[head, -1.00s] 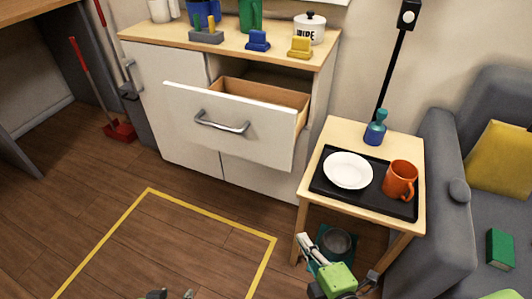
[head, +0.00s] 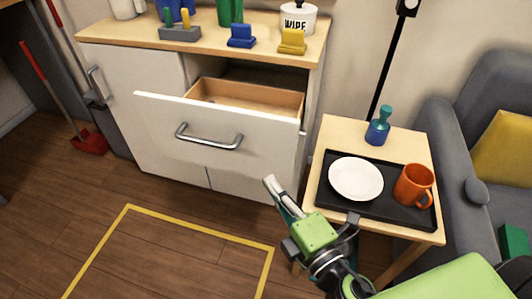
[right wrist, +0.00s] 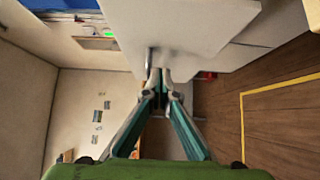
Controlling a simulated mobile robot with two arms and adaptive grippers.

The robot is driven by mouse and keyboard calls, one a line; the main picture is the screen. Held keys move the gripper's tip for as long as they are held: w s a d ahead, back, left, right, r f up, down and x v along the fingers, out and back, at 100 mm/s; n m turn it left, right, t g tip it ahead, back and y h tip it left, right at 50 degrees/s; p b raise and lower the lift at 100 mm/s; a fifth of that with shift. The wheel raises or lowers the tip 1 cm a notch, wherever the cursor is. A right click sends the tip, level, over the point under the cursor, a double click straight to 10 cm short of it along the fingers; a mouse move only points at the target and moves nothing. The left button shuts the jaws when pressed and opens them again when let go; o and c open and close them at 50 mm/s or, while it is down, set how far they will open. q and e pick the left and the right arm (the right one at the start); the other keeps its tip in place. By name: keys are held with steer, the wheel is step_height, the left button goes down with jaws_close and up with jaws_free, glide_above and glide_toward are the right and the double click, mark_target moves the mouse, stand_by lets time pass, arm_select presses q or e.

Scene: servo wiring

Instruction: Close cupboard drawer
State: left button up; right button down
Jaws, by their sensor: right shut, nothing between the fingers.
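The white cupboard (head: 150,75) has its top drawer pulled out. The drawer's white front (head: 262,145) carries a grey bar handle (head: 208,142), and its wooden inside (head: 250,97) looks empty. My right gripper (head: 271,184) is shut and empty, just below and in front of the drawer front's lower right corner in the head view. In the right wrist view its closed fingertips (right wrist: 160,76) point toward a white panel (right wrist: 195,30), with the handle (right wrist: 150,58) near the tips. I cannot tell whether they touch. My left gripper is out of view.
A small wooden table (head: 335,135) with a black tray (head: 385,210), plate (head: 355,178), orange mug (head: 413,185) and blue bottle (head: 378,128) stands close right of the drawer. A grey armchair (head: 450,150) is beyond. Floor left of my right arm is clear.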

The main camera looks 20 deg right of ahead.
mark_target(259, 146)
steer(key=w, duration=0.8)
steer(key=shift+d+p, duration=0.35)
steer(key=shift+d, duration=0.05)
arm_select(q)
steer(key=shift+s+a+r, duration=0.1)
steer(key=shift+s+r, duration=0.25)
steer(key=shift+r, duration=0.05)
arm_select(e)
steer(key=shift+w+d, duration=0.2)
steer(key=shift+w, duration=0.1)
steer(key=shift+w, duration=0.1)
